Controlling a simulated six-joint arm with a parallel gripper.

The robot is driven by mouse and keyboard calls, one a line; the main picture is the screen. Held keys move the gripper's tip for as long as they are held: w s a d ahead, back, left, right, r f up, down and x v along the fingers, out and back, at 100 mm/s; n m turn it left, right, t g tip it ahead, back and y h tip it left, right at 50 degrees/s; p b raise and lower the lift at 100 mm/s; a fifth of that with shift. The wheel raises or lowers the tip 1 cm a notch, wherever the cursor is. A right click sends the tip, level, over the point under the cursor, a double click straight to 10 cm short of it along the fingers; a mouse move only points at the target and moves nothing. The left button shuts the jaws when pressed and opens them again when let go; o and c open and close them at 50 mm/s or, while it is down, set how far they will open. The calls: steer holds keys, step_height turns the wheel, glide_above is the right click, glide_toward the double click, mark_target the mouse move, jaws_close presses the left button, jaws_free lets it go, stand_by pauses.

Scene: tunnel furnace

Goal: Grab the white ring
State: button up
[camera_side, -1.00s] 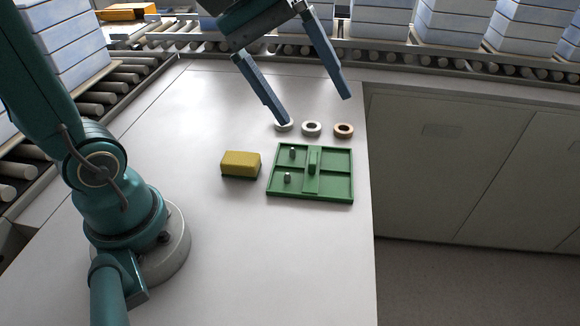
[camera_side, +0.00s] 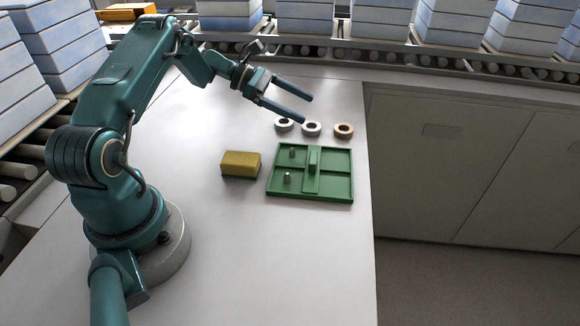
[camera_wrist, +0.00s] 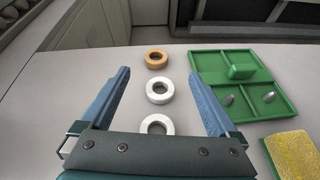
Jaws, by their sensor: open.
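Three rings lie flat in a row on the pale table. The middle ring (camera_side: 312,129) is white, and it shows between my fingers in the wrist view (camera_wrist: 159,91). The left ring (camera_side: 284,125) also looks white or silvery; in the wrist view (camera_wrist: 157,125) it is nearest me and partly hidden by my gripper's body. The right ring (camera_side: 344,130) is copper-coloured and farthest in the wrist view (camera_wrist: 156,59). My gripper (camera_side: 306,109) is open and empty, held above the rings, with its fingers (camera_wrist: 160,73) on either side of the row in the wrist picture.
A green divided tray (camera_side: 326,199) with small grey pegs and a raised green block (camera_side: 314,162) stands just in front of the rings. A yellow sponge-like block (camera_side: 240,164) lies left of it. Roller conveyors with stacked boxes line the back. The table's right edge is close to the copper ring.

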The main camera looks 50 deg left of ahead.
mark_target(318, 127)
steer(key=f, duration=0.1)
steer(key=s+a+f+n, duration=0.1)
steer(key=f, duration=0.1)
steer(key=shift+s, duration=0.2)
steer(key=shift+x, duration=2.35)
steer(key=shift+w+a, duration=0.1)
steer(key=c, duration=1.4)
steer(key=shift+c, duration=0.2)
steer(key=shift+r, duration=0.15)
